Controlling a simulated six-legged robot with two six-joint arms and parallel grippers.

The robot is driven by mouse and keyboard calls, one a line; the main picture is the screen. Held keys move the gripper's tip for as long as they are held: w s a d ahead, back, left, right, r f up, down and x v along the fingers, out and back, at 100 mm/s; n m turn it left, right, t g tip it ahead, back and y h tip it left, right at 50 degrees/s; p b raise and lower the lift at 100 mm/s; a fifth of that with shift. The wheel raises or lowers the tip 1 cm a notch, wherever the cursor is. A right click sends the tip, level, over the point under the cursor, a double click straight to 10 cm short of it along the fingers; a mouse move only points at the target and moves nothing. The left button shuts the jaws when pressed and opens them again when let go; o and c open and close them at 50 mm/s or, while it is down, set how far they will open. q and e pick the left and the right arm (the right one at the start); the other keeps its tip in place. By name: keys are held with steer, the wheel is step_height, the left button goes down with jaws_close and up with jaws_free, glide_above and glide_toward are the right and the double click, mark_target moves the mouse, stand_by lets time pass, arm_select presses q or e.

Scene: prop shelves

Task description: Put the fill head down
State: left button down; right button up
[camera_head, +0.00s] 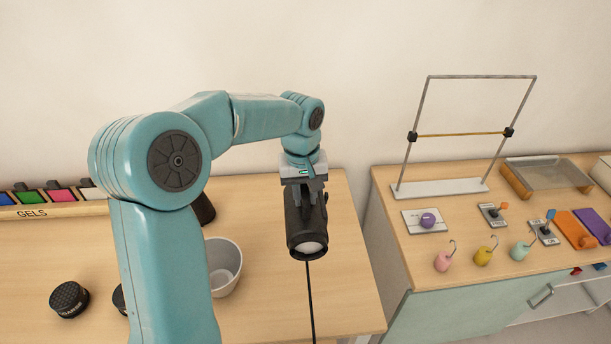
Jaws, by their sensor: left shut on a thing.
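The fill head (307,228) is a black cylinder with a pale round front face. My left gripper (303,192) is shut on it from above, over the right part of the left wooden table (345,290). A thin dark line runs down from below the fill head to the table's front edge. I cannot tell whether the fill head touches the table or hangs just above it. My right gripper does not show.
A white bowl (226,268) stands left of the fill head, partly behind my arm. A black round cap (68,299) lies at the front left. A GELS rack (50,210) stands at the back left. Across a gap, the right table (400,270) holds a metal frame (475,76) and several small weights.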

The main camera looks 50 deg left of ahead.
arm_select(q)
step_height(320, 180, down, 5)
steer(key=shift+w+r, duration=0.1)
steer(key=shift+w, duration=0.05)
step_height(320, 180, down, 4)
steer(key=shift+r+p, duration=0.1)
steer(key=shift+p, duration=0.3)
steer(key=shift+a+f, duration=0.1)
steer(key=shift+f, duration=0.3)
steer(key=shift+r, duration=0.1)
steer(key=shift+f, duration=0.25)
steer(key=c, duration=1)
jaws_free()
steer(key=shift+o, duration=0.2)
steer(key=shift+s, duration=0.2)
